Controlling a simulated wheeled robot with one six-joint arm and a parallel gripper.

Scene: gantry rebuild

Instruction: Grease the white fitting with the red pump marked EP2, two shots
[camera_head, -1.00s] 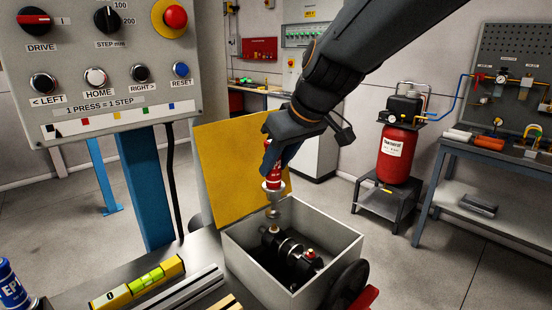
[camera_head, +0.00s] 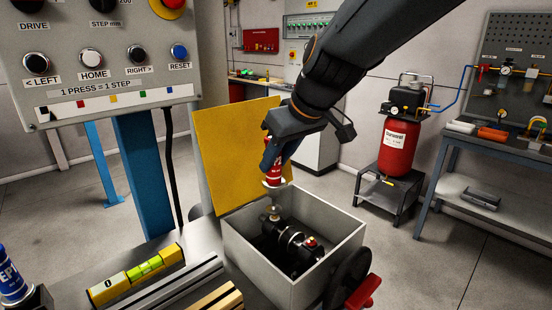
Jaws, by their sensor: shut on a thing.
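My gripper (camera_head: 272,152) is shut on the red pump (camera_head: 273,172), which has white print too small to read. The pump hangs upright, nose down, over the back left part of an open grey box (camera_head: 345,240). Inside the box lies a dark shaft assembly (camera_head: 285,240) with bright rings. A small pale fitting (camera_head: 275,214) sits on its back left end, just under the pump's nose; I cannot tell whether they touch. A second fitting with a reddish top (camera_head: 311,241) sits on the front right end.
A yellow lid (camera_head: 235,155) stands open behind the box. A dark handwheel with a red handle (camera_head: 355,295) is at its right. A blue pump marked EP (camera_head: 12,278) and a yellow level (camera_head: 135,275) are at left. A control panel (camera_head: 100,60) overhangs the left side.

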